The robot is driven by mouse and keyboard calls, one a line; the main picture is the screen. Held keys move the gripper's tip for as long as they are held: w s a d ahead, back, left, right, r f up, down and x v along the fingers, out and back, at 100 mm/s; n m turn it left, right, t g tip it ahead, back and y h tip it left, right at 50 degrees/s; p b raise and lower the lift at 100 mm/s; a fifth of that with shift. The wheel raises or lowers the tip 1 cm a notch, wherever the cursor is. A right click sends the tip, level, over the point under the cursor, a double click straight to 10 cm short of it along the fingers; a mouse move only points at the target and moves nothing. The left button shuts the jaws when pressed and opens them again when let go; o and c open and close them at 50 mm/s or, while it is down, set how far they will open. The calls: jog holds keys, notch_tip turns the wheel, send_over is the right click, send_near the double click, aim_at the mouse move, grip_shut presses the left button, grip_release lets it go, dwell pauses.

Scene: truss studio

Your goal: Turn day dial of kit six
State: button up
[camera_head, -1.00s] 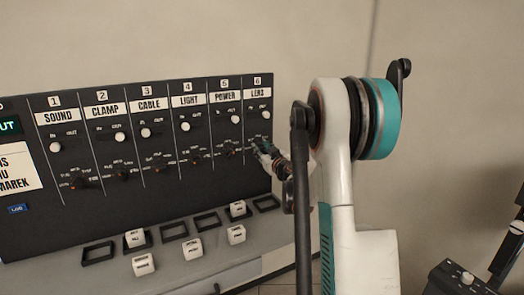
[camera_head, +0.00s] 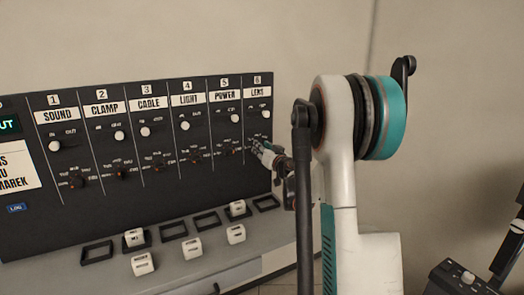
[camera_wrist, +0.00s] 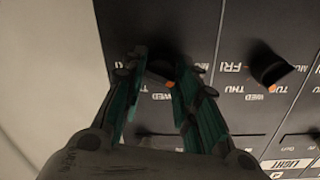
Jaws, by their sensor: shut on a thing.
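The dark panel (camera_head: 150,205) has numbered columns. The kit six column, headed LENS (camera_head: 257,92), is at its right end. My gripper (camera_head: 256,146) reaches this column's lower part from the right, its fingers at the day dial. In the wrist view my gripper (camera_wrist: 160,66) is closed around the small black day dial (camera_wrist: 158,73), one teal finger on each side. Day labels ring the dial upside down. Some orange shows at its lower edge, but the exact day it marks is unclear. In the head view the fingers mostly hide this dial.
The neighbouring day dial (camera_wrist: 270,68) stands close to the right in the wrist view. A white in/out knob (camera_head: 265,114) sits above the kit six dial. White labelled blocks (camera_head: 191,248) and black frames (camera_head: 98,254) lie on the ledge below. Free wall lies right of the panel.

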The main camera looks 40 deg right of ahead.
jog(key=m+y+b, duration=0.1)
jog(key=m, duration=1.9)
jog(key=shift+s+d+f+y+b, duration=0.1)
jog(key=shift+d+y+b, duration=0.1)
jog(key=shift+y+b, duration=0.2)
jog(key=shift+m, duration=0.4)
jog(key=o, duration=1.1)
